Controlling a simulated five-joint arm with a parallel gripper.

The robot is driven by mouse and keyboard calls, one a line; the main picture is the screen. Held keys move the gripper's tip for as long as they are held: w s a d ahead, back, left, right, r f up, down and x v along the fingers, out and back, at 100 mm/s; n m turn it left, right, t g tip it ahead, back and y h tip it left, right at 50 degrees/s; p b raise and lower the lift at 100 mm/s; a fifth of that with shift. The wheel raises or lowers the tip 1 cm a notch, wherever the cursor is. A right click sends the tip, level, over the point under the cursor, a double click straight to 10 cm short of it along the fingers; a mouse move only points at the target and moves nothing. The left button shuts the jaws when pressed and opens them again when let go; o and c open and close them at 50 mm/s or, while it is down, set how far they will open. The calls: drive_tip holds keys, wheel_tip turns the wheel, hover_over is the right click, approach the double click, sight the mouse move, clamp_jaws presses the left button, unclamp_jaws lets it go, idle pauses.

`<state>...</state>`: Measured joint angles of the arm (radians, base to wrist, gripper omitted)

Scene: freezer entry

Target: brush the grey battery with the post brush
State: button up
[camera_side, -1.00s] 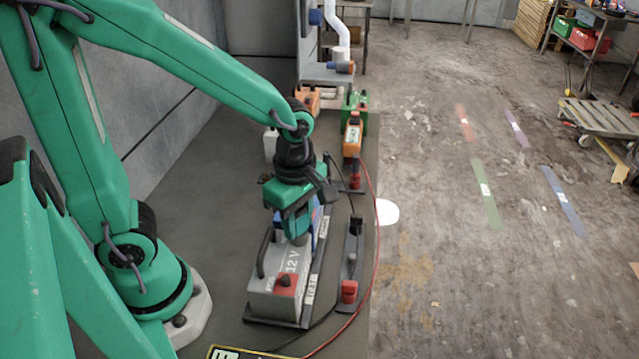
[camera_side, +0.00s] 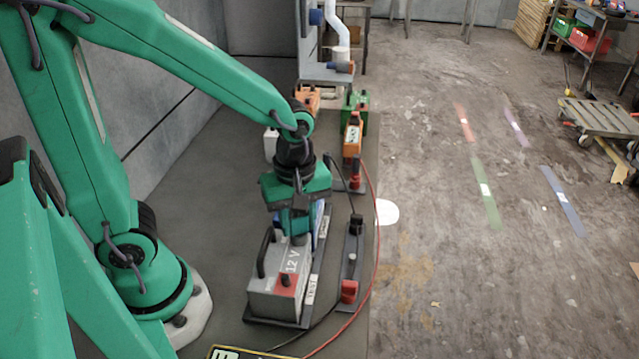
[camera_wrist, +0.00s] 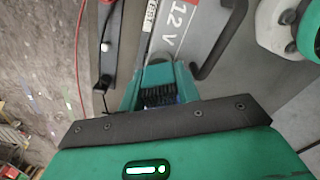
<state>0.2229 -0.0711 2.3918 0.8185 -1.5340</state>
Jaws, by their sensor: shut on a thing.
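The grey battery (camera_side: 274,305) stands on a dark tray in the side view, marked "12 V", with a black handle and a red patch on top. It also shows in the wrist view (camera_wrist: 196,22). My gripper (camera_side: 297,226) points down over the far end of the battery and is shut on the post brush (camera_side: 299,239). Only the brush's pale lower end shows below the fingers, at the battery's top. Whether it touches or surrounds a post cannot be told. In the wrist view, my gripper (camera_wrist: 160,93) hides most of the brush.
A blue battery (camera_side: 320,222) stands just behind the grey one, partly hidden. A dark strip with a red clamp (camera_side: 349,291) lies to the right, with red and black cables. Orange (camera_side: 352,140) and green (camera_side: 361,110) containers stand farther back. Open floor lies to the right.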

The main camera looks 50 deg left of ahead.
drive_tip(key=shift+s+f, duration=0.1)
drive_tip(key=shift+f, duration=0.05)
drive_tip(key=o, duration=1.3)
drive_tip(key=shift+c, duration=0.2)
drive_tip(key=shift+r, duration=0.25)
drive_tip(key=shift+r, duration=3.75)
drive_tip(key=s+a+r+m+t, duration=0.4)
drive_tip(key=a+r+m+t, duration=0.1)
drive_tip(key=m, duration=1)
drive_tip(key=shift+a+t, duration=0.3)
drive_tip(key=shift+a, duration=0.25)
